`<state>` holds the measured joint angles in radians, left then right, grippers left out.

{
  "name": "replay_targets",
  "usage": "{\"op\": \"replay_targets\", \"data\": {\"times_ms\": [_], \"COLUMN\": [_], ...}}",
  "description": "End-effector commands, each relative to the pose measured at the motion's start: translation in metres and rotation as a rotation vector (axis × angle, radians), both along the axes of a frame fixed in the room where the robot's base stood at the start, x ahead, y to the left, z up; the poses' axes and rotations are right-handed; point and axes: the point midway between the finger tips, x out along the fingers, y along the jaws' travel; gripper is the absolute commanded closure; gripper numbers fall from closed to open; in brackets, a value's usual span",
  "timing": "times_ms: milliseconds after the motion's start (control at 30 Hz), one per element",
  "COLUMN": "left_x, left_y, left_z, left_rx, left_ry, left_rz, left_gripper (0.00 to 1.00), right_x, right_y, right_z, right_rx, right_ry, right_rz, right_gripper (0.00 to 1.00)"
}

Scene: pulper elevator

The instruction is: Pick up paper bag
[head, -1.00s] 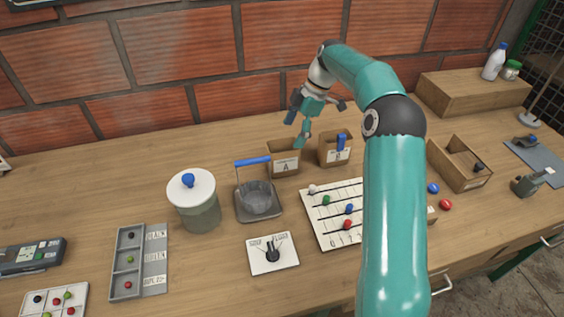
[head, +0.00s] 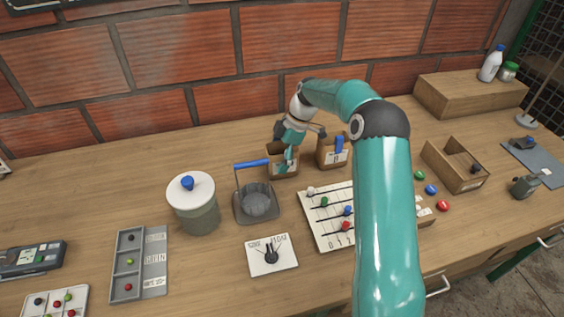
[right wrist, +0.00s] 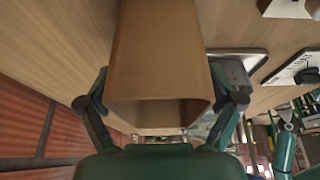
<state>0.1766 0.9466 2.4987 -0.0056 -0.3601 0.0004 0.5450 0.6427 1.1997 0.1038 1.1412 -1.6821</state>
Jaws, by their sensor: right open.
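Brown paper bag A (head: 274,168) stands upright on the bench, open at the top, behind the grey basket with the blue handle. My right gripper (head: 287,163) is at this bag and partly covers its label. In the right wrist view the bag (right wrist: 157,60) lies between the two spread fingers (right wrist: 165,100), with its open mouth facing my palm. The gripper is open; whether a finger touches the bag I cannot tell. A second paper bag, B (head: 325,153), stands just to the right with a blue clip on it. My left gripper is not in view.
The basket (head: 257,203) stands close in front of bag A. A lidded jar (head: 193,208) is left of it, and a bead board (head: 318,229) is in front right. The brick wall (head: 191,50) rises behind. The bench is clear at the back left.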

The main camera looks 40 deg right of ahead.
Motion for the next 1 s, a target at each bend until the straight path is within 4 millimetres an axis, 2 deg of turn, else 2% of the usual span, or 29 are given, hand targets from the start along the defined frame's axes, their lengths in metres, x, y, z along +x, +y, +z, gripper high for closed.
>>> {"op": "replay_targets", "data": {"times_ms": [33, 67, 433, 767, 867, 1000], "left_x": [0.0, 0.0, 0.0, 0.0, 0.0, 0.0], "left_y": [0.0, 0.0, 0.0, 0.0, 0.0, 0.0], "left_z": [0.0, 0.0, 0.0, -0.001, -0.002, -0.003], "left_rx": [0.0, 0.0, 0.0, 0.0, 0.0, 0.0], "left_ry": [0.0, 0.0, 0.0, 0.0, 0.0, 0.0], "left_rz": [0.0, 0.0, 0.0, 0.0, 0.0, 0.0], "left_gripper": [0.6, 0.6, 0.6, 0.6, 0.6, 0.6], "right_x": [0.0, 0.0, 0.0, 0.001, 0.001, 0.001], "right_y": [0.0, 0.0, 0.0, 0.0, -0.001, -0.001], "right_z": [0.0, 0.0, 0.0, 0.005, 0.016, 0.041], "right_rx": [0.0, 0.0, 0.0, -0.002, -0.002, -0.003], "right_ry": [0.0, 0.0, 0.0, -0.003, -0.003, -0.006], "right_rz": [0.0, 0.0, 0.0, 0.0, 0.001, 0.0], "right_gripper": [0.08, 0.13, 0.75, 0.78, 0.78, 0.78]}}
